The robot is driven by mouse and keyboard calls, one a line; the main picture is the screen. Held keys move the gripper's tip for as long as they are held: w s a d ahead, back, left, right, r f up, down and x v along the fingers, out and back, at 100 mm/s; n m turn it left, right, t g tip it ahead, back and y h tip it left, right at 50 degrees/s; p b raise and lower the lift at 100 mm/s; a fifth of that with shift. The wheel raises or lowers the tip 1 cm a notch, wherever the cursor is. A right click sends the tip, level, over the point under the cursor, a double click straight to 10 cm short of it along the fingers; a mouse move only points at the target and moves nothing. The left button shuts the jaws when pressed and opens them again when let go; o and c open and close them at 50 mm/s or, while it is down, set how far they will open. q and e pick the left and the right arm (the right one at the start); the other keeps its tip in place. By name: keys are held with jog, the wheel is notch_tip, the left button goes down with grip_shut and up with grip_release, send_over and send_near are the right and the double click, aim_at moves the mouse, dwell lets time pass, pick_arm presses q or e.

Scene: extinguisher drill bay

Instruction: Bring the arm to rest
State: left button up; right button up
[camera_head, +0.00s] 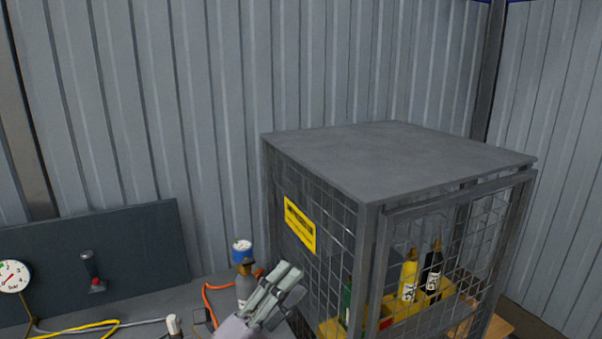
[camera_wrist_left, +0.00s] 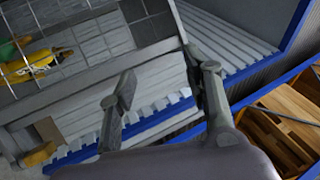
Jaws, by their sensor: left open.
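My left gripper (camera_head: 277,289) shows at the bottom middle of the head view, raised in front of the bench and just left of the cage. In the left wrist view its two fingers (camera_wrist_left: 162,92) stand apart with nothing between them. The wrist view looks past the fingers at the cage side and the corrugated wall, tilted. My right gripper is in neither view.
A grey mesh cage (camera_head: 400,160) holds a yellow bottle (camera_head: 408,278), a black one (camera_head: 432,272) and a partly hidden green one (camera_head: 346,300). A grey cylinder (camera_head: 244,287) with a blue gauge stands close behind my left gripper. A dark panel (camera_head: 140,250) stands left.

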pick_arm(q)
jog(key=w+a+f+n+t+y, duration=0.1)
jog(key=a+f+n+t+y, duration=0.2)
jog(key=a+f+n+y, duration=0.6)
jog(key=s+a+f+n+g+y, duration=0.7)
jog(key=s+a+f+n, duration=0.1)
jog(key=f+n, duration=0.4)
jog(key=s+a+f+n+g, duration=0.1)
jog(key=s+f+n+g, duration=0.1)
jog(key=s+f+g, duration=0.6)
jog(key=s+a+f+n+g, duration=0.15)
jog(key=s+f, duration=0.25)
jog(key=s, duration=0.7)
notch_tip(320, 180, down, 25)
jog(key=s+d, duration=0.1)
jog(key=s, duration=0.1)
jog(key=s+a+f+g, duration=0.2)
jog(key=s+a+f, duration=0.1)
jog(key=s+f, duration=1.3)
jog(key=shift+s+h, duration=0.3)
